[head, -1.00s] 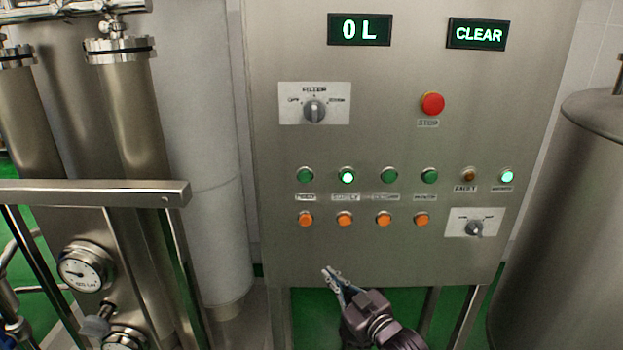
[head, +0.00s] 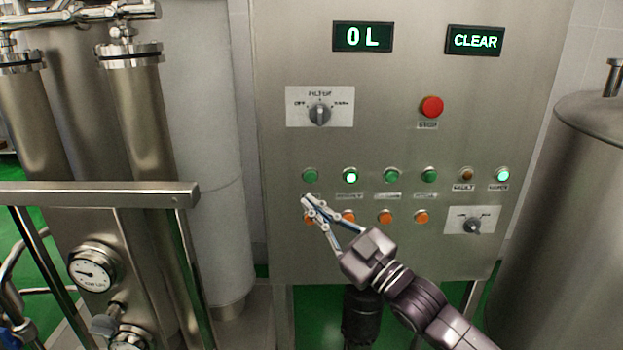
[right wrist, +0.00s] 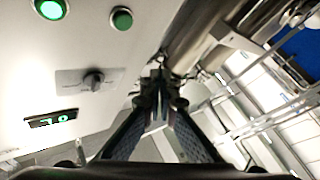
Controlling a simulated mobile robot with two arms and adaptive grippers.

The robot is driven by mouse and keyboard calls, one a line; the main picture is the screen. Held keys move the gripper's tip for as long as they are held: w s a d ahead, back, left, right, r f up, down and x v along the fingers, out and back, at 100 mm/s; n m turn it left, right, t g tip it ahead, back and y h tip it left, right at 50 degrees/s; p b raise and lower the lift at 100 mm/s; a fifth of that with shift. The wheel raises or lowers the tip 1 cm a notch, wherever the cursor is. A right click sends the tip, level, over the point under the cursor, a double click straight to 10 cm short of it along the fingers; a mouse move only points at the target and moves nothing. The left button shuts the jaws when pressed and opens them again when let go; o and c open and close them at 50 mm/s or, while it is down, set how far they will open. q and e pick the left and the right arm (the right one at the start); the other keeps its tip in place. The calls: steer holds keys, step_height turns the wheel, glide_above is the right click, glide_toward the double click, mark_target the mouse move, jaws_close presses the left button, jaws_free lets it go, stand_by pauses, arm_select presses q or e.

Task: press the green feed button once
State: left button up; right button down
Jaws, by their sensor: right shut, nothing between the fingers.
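The control panel (head: 400,140) carries a row of green buttons. The leftmost, unlit green button (head: 310,175) is the feed button by its place; my gripper covers its label now. The unlit green button (right wrist: 121,19) also shows at the top of the right wrist view. My right gripper (head: 306,204) is shut and empty, its fingertips just below that button, over the leftmost orange button. I cannot tell whether the tips touch the panel. The shut fingers (right wrist: 160,84) also show in the right wrist view. My left gripper is not in view.
The second green button (head: 350,177) is lit. Several orange buttons (head: 386,216) lie below. A red stop button (head: 431,107), filter selector (head: 320,114) and displays reading "0 L" (head: 363,37) and "CLEAR" (head: 474,40) sit higher. Steel pipes (head: 140,110) stand left, a tank (head: 570,200) right.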

mark_target(310, 177)
steer(key=shift+w, duration=0.1)
steer(key=shift+w+b, duration=1.9)
steer(key=shift+w, duration=2.4)
steer(key=shift+w, duration=0.2)
steer(key=shift+w, duration=0.25)
steer(key=shift+w, duration=0.4)
steer(key=shift+s, duration=0.85)
steer(key=shift+p, duration=0.3)
